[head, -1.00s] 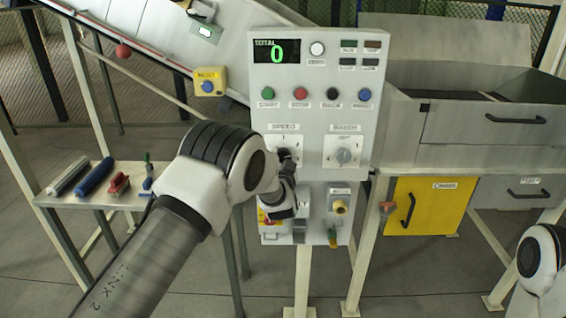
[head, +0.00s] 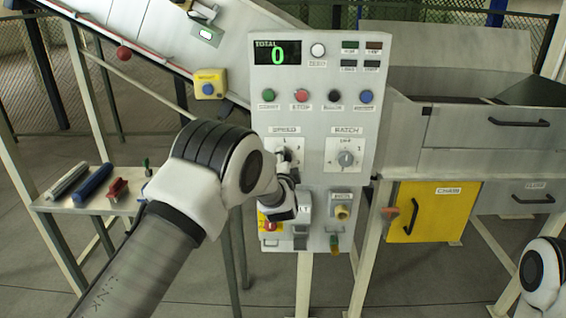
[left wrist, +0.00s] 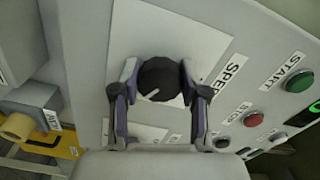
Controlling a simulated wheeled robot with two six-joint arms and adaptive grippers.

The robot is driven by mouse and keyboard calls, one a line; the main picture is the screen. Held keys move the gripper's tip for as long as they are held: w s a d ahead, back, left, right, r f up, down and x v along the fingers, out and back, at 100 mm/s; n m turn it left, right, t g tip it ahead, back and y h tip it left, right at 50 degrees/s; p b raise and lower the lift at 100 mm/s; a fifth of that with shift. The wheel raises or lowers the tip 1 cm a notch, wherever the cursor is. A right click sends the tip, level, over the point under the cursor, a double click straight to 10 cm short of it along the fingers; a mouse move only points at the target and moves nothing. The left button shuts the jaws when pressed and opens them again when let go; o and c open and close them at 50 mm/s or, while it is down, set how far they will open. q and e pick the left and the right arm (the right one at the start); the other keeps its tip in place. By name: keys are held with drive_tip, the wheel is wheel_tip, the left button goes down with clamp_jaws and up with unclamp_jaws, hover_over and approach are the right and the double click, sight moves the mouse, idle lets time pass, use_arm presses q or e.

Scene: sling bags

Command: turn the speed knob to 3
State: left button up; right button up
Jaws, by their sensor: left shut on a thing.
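The speed knob is round and black with a white pointer line; it shows in the left wrist view (left wrist: 158,82) on a white plate beside the SPEED label (left wrist: 232,68). Its pointer line aims toward the lower left there; the scale marks are too unclear to read. My left gripper (left wrist: 159,75) has one finger on each side of the knob, shut on it. In the head view my left gripper (head: 287,160) covers most of the knob and part of the speed plate (head: 272,145). My right gripper is out of view.
The batch knob (head: 345,158) sits right of the speed plate. Coloured buttons, including a red one (head: 301,96), and a display (head: 277,52) reading 0 are above. A yellow connector (head: 342,212) is below. A side shelf (head: 75,204) holds several tools.

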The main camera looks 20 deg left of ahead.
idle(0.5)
use_arm(q)
drive_tip(key=o, duration=1.1)
drive_tip(key=shift+w+a, duration=0.1)
drive_tip(key=shift+a, duration=0.05)
drive_tip(key=shift+o, duration=0.2)
drive_tip(key=v, duration=1.2)
